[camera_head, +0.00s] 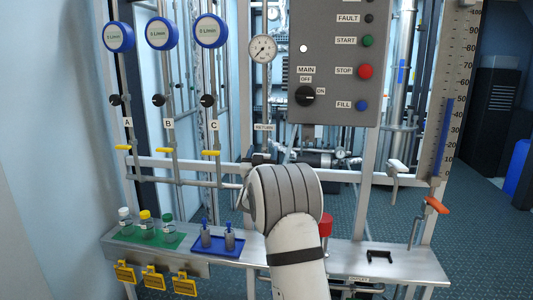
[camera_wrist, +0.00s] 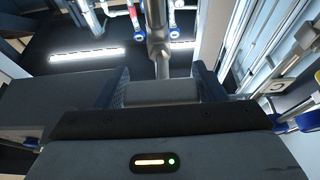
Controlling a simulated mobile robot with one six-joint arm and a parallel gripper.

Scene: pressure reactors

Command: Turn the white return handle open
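A RETURN label (camera_head: 265,127) is on the rig's frame, just above my wrist in the head view. My arm covers the spot below it, so I cannot make out the return handle there. In the wrist view, my gripper (camera_wrist: 162,88) has its two fingers wide apart. A grey shaft (camera_wrist: 158,45) comes down from the top and ends between them. A pale grey bar (camera_wrist: 162,93) fills the space between the fingers. I cannot tell whether it is the handle or part of my gripper, or whether the fingers press on it.
A white lever (camera_head: 397,167) and an orange handle (camera_head: 437,205) are on the right. The control panel (camera_head: 335,60) hangs above my arm. A metal shelf (camera_head: 345,257) in front carries a green tray (camera_head: 150,239) with bottles and a blue tray (camera_head: 217,252).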

